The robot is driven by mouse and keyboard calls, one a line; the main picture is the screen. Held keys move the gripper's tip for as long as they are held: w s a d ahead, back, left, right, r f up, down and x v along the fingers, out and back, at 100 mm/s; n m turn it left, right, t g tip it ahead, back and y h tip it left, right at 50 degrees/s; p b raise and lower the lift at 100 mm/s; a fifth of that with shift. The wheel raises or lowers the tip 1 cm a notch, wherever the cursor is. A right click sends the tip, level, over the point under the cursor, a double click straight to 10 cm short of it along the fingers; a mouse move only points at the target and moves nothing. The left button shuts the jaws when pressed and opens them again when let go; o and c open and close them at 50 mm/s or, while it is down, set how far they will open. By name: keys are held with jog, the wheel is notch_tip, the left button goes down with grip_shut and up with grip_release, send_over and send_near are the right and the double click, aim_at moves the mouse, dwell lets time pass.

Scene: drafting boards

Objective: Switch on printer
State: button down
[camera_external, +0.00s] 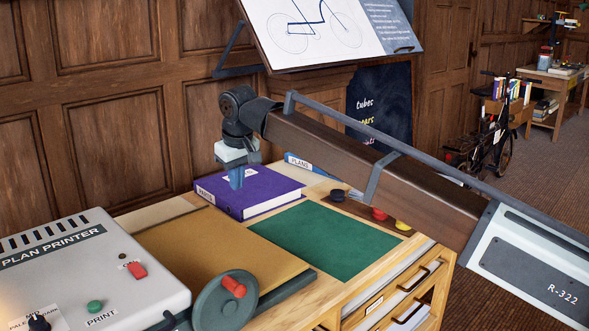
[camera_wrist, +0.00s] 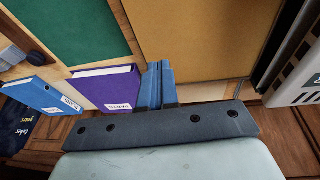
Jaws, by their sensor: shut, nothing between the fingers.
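The plan printer (camera_external: 60,262) is a pale grey box at the lower left of the external view, with a slotted top. A red rocker switch (camera_external: 137,271) sits on its right part beside a small partly hidden label. A green button (camera_external: 95,306) marked PRINT is nearer the front, and a dark knob (camera_external: 38,322) is at the lower left. My gripper (camera_external: 237,182) has blue fingers pressed together and empty, in front of the purple binder and well right of the printer. In the wrist view the shut fingers (camera_wrist: 157,85) point away, and a slotted corner of the printer (camera_wrist: 297,85) shows at right.
A tan board (camera_external: 200,252) lies between the printer and a green mat (camera_external: 325,241). A grey wheel with a red handle (camera_external: 233,286) stands at the board's front. A purple binder (camera_external: 262,193) and a blue binder (camera_wrist: 45,97) lie at the back near the panelled wall.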

jog(key=s+a+r, duration=0.2)
jog(key=s+a, duration=0.3)
jog(key=s, duration=0.1)
jog(key=s+a+r, duration=0.3)
jog(key=s+a, duration=0.2)
jog(key=s, duration=0.2)
jog(key=g, duration=0.2)
send_near(134, 265)
jog(key=f, duration=0.6)
jog(key=shift+w+a+f, duration=0.1)
jog(key=shift+a+f, duration=0.2)
jog(key=shift+f, duration=0.05)
